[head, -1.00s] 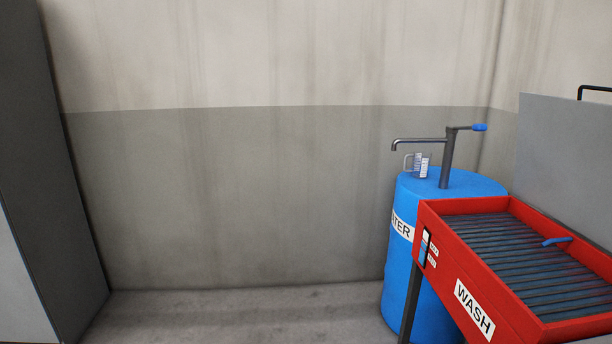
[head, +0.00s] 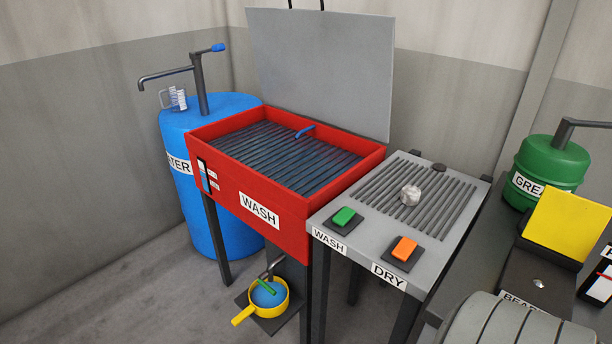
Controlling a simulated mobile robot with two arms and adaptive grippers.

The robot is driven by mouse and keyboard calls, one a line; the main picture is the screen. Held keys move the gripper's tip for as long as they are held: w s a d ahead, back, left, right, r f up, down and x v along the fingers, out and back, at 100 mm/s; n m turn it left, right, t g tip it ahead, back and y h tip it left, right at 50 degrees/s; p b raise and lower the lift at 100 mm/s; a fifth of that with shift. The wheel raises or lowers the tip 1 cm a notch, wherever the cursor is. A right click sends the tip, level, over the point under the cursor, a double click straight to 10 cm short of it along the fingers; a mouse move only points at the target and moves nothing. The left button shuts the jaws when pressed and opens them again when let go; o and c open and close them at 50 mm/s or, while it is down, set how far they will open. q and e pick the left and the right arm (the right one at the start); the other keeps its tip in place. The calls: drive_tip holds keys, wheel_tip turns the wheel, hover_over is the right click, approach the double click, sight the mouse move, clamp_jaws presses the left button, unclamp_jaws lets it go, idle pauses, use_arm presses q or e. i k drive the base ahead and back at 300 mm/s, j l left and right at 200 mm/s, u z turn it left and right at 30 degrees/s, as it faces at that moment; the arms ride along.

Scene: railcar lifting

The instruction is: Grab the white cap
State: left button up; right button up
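A small whitish, ridged round piece (head: 410,194) that looks like the white cap sits on the slatted top of the grey wash/dry table (head: 455,238). It stands alone, near the middle of the slats, behind the green and orange buttons. Neither of my grippers shows in the head view.
A red wash basin (head: 225,192) with a raised grey lid (head: 325,70) stands left of the table. A green button (head: 344,216) and an orange button (head: 404,248) sit at the table's front. A blue water barrel (head: 212,235) and a green grease drum (head: 556,160) flank them. A yellow pan (head: 243,315) is low down.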

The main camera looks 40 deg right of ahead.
sight(411, 194)
drive_tip(key=z, duration=2.05)
